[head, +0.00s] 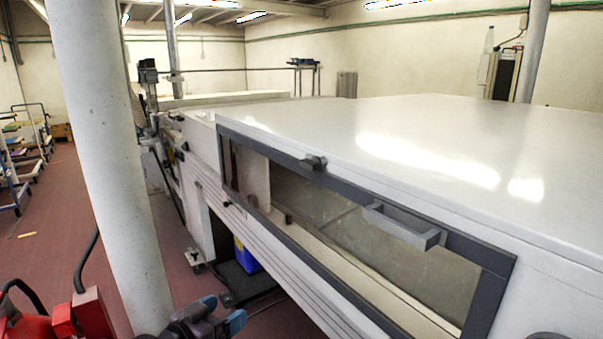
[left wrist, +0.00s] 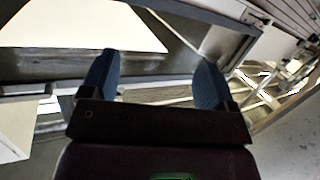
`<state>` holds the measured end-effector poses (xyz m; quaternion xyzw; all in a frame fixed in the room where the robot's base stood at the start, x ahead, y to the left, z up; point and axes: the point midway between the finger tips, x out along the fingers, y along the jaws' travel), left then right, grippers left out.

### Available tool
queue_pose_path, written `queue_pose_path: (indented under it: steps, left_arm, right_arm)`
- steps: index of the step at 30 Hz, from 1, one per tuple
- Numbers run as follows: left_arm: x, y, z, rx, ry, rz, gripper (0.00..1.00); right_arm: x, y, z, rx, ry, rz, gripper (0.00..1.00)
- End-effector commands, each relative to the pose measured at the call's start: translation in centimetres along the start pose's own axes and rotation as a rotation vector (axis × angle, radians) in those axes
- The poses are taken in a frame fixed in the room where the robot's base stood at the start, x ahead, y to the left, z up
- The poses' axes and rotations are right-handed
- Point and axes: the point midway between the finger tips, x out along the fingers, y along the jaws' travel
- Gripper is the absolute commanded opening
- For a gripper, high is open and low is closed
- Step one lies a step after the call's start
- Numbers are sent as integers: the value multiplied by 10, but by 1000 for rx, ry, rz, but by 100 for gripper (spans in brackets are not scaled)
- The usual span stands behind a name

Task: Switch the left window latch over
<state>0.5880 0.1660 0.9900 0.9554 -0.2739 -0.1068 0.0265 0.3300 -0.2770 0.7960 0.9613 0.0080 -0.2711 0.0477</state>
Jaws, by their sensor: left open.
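The window (head: 350,235) is a long pane in a dark grey frame on the near side of the white machine. A small dark latch (head: 313,162) sits on the frame's top edge, left of the grey pull handle (head: 405,228). My left gripper (head: 222,311) is low in the head view, left of and below the window, apart from the latch. In the left wrist view its two blue fingers (left wrist: 153,82) are spread with nothing between them. I cannot make out the latch clearly there. My right gripper does not show.
A white pillar (head: 110,160) stands left of the machine, close to my left arm. A red cart (head: 75,315) is at the lower left. A blue bin (head: 246,255) sits under the machine. The red floor between pillar and machine is narrow.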

Motion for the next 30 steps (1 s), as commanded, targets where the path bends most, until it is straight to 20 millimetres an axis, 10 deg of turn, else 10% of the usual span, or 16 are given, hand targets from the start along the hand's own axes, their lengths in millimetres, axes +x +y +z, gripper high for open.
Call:
queue_pose_path:
  steps: [6, 13, 18, 30]
  left_arm:
    - [36, 18, -135, 69, 90, 180, 81]
    - [47, 42, -239, 125, 145, 323, 81]
    - [48, 52, -273, 143, 163, 373, 81]
    - [86, 71, -287, 143, 166, 385, 81]
  right_arm:
    - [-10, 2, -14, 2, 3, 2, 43]
    - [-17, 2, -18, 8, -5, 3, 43]
    - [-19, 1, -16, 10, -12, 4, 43]
    - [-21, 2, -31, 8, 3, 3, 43]
